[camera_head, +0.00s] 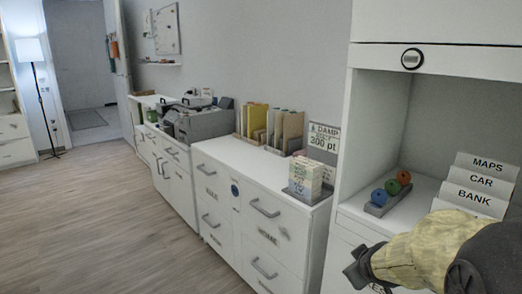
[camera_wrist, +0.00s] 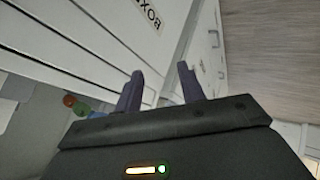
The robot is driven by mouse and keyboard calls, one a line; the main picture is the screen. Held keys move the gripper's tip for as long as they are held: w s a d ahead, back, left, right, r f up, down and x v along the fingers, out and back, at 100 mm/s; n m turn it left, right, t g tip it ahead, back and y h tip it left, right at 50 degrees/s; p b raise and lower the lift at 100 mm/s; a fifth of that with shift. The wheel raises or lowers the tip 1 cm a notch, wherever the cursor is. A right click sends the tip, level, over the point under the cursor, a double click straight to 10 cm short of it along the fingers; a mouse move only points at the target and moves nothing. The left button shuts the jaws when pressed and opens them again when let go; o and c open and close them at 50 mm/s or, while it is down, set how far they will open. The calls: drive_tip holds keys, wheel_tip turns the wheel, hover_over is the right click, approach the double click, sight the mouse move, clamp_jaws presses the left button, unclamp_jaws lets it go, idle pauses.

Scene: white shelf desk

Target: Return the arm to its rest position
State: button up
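My arm reaches in from the lower right of the head view, in a yellowish sleeve. My gripper (camera_head: 360,270) is at its end, in front of the white shelf desk (camera_head: 345,210) and below its open niche. The wrist view shows my gripper (camera_wrist: 160,70) with two dark fingers apart and nothing between them. White drawer fronts lie beyond the fingers, one with a label reading "BOX". The arm hides part of the desk's lower front.
Coloured balls in a grey holder (camera_head: 376,208) and white cards (camera_head: 477,185) labelled MAPS, CAR and BANK stand in the niche. A white drawer cabinet (camera_head: 262,180) carries a small carton (camera_head: 305,177) and files (camera_head: 257,120). The wooden floor (camera_head: 110,215) at left is clear.

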drive_tip(key=s+a+f+m+g+y+p, duration=0.1)
drive_tip(key=s+a+f+m+g, duration=0.3)
drive_tip(key=s, duration=0.4)
drive_tip(key=s+a+f+m+g+y, duration=0.1)
drive_tip(key=s+a+f+m+g, duration=0.1)
drive_tip(key=s+a+f, duration=0.4)
drive_tip(key=w+p+v, duration=0.3)
drive_tip(key=p+v, duration=0.9)
drive_tip(key=w+r+p+v, duration=0.1)
drive_tip(key=w+p+v, duration=0.2)
drive_tip(key=p+v, duration=1)
drive_tip(key=w+r+p+v, duration=0.1)
drive_tip(key=w+p+v, duration=0.2)
drive_tip(key=p+v, duration=0.9)
drive_tip(key=shift+v, duration=0.8)
drive_tip(key=shift+s, duration=0.2)
